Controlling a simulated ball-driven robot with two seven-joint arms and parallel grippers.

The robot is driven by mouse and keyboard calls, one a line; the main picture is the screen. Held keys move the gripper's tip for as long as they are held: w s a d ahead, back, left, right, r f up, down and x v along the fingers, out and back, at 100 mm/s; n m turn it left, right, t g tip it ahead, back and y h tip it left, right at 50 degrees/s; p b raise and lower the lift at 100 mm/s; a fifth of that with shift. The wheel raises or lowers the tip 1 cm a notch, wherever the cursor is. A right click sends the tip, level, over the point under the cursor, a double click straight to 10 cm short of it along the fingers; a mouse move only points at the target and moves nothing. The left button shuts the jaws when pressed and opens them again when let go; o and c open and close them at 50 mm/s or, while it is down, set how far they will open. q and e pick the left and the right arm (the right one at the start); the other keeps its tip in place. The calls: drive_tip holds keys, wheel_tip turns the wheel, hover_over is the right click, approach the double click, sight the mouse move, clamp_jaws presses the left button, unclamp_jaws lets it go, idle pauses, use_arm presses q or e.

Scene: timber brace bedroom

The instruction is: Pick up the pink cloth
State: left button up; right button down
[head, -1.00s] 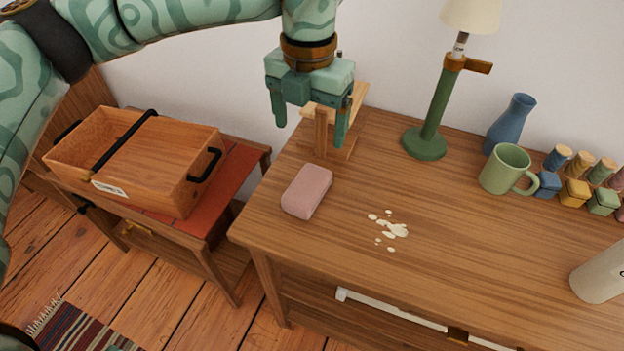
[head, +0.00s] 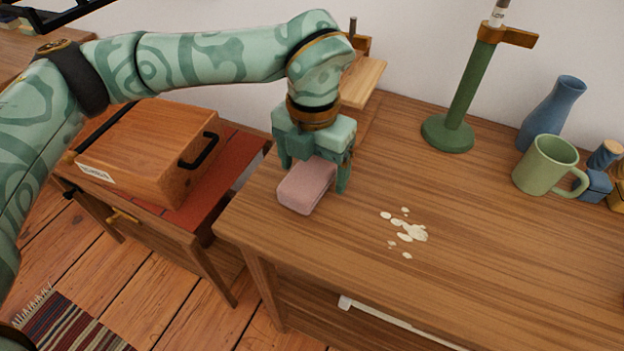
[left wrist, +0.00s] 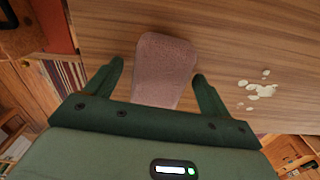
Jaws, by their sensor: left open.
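The pink cloth (head: 306,187) is a folded, rounded block lying on the wooden dresser top near its left edge. My left gripper (head: 313,178) is open, pointing down right at the cloth, with one finger on each side of it. In the left wrist view the cloth (left wrist: 164,68) lies between the two spread fingers of the gripper (left wrist: 158,78), with gaps on both sides. Whether the fingers touch the dresser top is hard to tell. My right gripper is not in view.
Pale spilled spots (head: 406,230) lie right of the cloth. A green mug (head: 545,165), a blue vase (head: 556,110) and a green lamp (head: 462,95) stand farther back. A wooden box (head: 148,150) sits on a lower table at left. The dresser's front middle is clear.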

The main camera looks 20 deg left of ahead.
sight(313, 167)
use_arm(q)
drive_tip(key=shift+f, duration=0.2)
drive_tip(key=c, duration=1.1)
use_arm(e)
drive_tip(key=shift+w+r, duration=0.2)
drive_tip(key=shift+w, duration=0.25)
use_arm(q)
drive_tip(key=shift+r, duration=0.1)
